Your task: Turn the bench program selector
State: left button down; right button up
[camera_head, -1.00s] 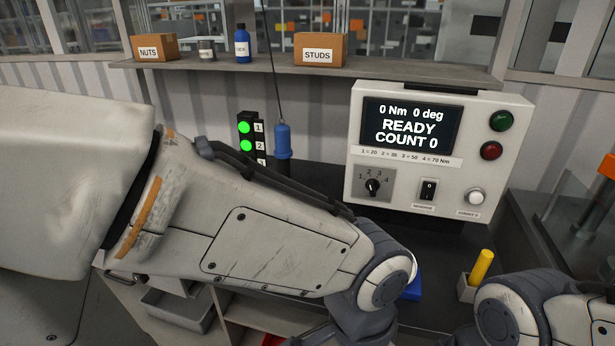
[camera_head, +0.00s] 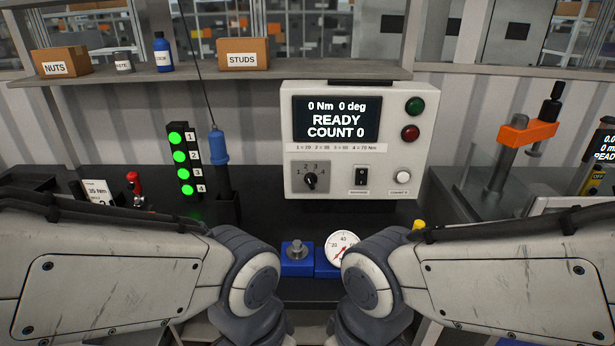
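The program selector (camera_head: 310,181) is a black rotary knob on a grey square plate marked 1 to 4, at the lower left of the white control box (camera_head: 420,130). Its pointer direction is too small to tell surely. The box's screen (camera_head: 337,119) reads 0 Nm, 0 deg, READY, COUNT 0. A label below lists 1 = 20 up to 4 = 70 Nm. Both my arms reach in from the lower corners, their wrist joints in front of the bench. Both grippers are below the picture or hidden behind the arms.
Right of the knob are a black rocker switch (camera_head: 361,177) and a white button (camera_head: 403,177). A blue hanging tool (camera_head: 219,147) and green-lit stack (camera_head: 179,157) stand left. A blue fixture (camera_head: 297,262) and dial gauge (camera_head: 342,247) lie ahead. An orange press (camera_head: 527,134) stands right.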

aim_at(310, 178)
jog(key=u, duration=0.5)
jog(key=k, duration=1.05)
jog(key=z, duration=0.15)
jog(key=i, duration=1.5)
jog(key=u, duration=0.7)
